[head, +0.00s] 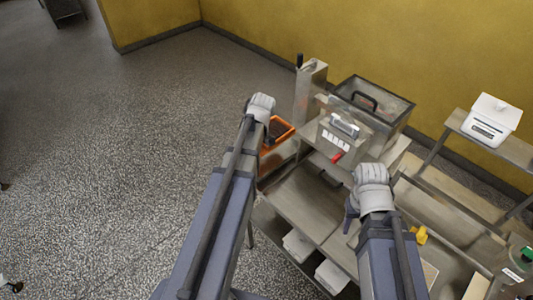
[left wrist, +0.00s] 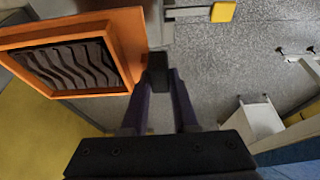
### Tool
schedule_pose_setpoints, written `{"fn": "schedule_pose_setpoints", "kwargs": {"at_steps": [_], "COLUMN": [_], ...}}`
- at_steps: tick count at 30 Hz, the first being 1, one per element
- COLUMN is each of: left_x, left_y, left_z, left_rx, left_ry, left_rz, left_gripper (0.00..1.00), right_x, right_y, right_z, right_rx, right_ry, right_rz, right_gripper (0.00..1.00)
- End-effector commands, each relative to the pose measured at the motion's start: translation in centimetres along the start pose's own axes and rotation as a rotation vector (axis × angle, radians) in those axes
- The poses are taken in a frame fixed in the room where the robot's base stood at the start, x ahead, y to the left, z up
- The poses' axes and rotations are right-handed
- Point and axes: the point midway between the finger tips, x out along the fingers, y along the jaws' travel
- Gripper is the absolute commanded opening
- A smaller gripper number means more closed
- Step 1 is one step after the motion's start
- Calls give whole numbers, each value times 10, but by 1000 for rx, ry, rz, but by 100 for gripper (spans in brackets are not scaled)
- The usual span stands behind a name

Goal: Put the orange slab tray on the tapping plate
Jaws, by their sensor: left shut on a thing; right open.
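The orange slab tray (head: 284,137) is left of the machine in the head view, partly hidden behind my left arm. In the left wrist view its orange rim (left wrist: 124,30) frames a dark, wavy-ridged inside. My left gripper (left wrist: 160,75) is shut at the tray's rim, with the tray tilted in that view. In the head view the left gripper (head: 262,106) has its fingertips hidden. My right gripper (head: 351,213) is open and empty above the steel bench. I cannot make out the tapping plate for sure in either view.
A steel machine (head: 363,115) with a black handle and a red lever (head: 337,157) stands on the bench (head: 308,203). A white scale (head: 492,120) sits on a side table at right. A yellow item (head: 420,235) lies near my right arm. Open floor is at left.

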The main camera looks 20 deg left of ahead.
Motion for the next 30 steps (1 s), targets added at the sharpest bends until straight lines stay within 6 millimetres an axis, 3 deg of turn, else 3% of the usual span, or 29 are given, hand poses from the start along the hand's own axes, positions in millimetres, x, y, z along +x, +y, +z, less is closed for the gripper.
{"fn": "schedule_pose_setpoints", "kwargs": {"at_steps": [13, 22, 30], "left_x": [55, 60, 89], "left_y": [0, 0, -1], "left_z": [23, 25, 36], "left_rx": [0, 0, 0], "left_ry": [0, 0, 0], "left_rz": [1, 1, 1], "left_gripper": [0, 0, 0], "right_x": [59, 64, 96], "right_y": [-6, -6, -9], "right_z": [-4, -4, -6], "right_rx": [0, 0, 1], "right_ry": [0, 0, 0], "right_rz": [0, 0, 0], "right_gripper": [50, 50, 50]}}
